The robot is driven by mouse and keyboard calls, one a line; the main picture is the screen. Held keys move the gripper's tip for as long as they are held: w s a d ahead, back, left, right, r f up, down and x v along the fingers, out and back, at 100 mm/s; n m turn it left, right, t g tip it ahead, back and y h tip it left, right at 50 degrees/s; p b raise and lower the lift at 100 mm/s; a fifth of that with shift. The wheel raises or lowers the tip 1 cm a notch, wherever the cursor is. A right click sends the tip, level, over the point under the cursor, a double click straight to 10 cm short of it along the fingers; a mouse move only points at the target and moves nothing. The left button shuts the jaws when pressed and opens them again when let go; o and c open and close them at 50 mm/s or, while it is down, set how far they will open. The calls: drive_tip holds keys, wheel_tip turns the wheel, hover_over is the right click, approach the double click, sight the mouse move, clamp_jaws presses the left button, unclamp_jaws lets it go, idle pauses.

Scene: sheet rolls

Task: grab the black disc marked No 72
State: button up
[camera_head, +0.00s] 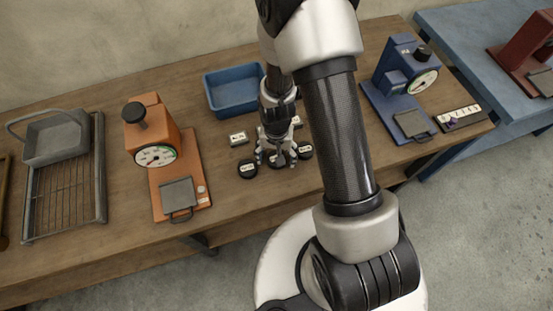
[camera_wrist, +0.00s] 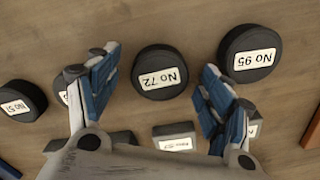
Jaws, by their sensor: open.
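The black disc marked No 72 (camera_wrist: 160,73) lies on the wooden table in the wrist view. It sits ahead of and between the two fingers of my gripper (camera_wrist: 157,88), apart from both. My gripper is open and empty. In the head view my gripper (camera_head: 276,160) points down over the discs, and a dark disc (camera_head: 277,161) shows partly behind its fingers. Its label cannot be read there.
The disc No 95 (camera_wrist: 249,53) lies close to the right finger. The disc No 51 (camera_wrist: 22,101) is at the left, with another disc half hidden by the left finger. A blue bin (camera_head: 233,90), an orange scale (camera_head: 155,150) and a blue scale (camera_head: 405,80) stand around.

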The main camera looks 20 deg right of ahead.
drive_tip(key=shift+c, duration=0.2)
drive_tip(key=c, duration=1.1)
drive_tip(key=shift+r, duration=0.15)
drive_tip(key=shift+c, duration=0.2)
